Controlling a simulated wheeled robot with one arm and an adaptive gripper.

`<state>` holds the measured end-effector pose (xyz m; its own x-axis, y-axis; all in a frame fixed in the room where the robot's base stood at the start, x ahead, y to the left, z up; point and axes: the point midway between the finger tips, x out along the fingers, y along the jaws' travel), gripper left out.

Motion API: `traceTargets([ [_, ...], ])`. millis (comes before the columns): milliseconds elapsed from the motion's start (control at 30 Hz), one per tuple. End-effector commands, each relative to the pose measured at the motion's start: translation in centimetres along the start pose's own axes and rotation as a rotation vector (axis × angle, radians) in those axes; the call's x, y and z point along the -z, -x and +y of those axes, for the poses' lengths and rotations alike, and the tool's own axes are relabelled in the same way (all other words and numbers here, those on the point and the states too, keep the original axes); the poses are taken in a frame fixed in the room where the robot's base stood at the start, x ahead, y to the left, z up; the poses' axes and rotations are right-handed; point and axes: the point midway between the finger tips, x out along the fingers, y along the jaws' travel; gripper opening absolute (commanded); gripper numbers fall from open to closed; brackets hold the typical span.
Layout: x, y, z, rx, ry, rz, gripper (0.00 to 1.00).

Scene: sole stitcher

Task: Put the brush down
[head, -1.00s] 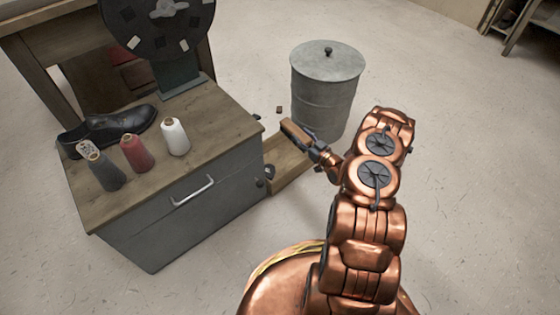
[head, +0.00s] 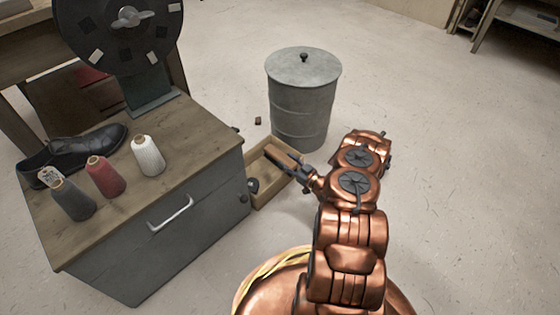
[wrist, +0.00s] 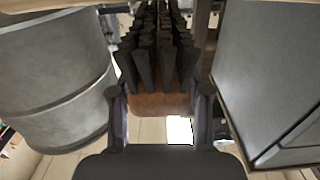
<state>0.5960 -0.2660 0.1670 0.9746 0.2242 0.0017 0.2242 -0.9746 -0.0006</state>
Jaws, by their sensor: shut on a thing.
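A grey lidded bin (head: 301,105) stands behind the drawer. The cabinet (head: 180,235) carries a black shoe (head: 85,147), thread spools (head: 148,156) and a machine (head: 125,35). Floor to the right is clear.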

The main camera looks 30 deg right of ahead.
Motion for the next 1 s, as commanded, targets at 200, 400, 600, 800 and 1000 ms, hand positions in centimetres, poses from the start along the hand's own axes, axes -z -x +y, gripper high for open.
traceTargets([
  [200, -0.9, -4.3, 2.1, 0.004, 0.005, 0.000, 0.08],
  [400, -0.9, -6.5, 3.1, 0.003, 0.002, 0.000, 0.08],
  [600, -1.5, -6.8, 3.3, 0.001, -0.002, -0.001, 0.08],
  [800, -4.0, -6.8, 3.3, 0.002, -0.002, -0.002, 0.08],
  [1000, -4.3, -6.8, 3.3, 0.002, -0.001, -0.001, 0.08],
])
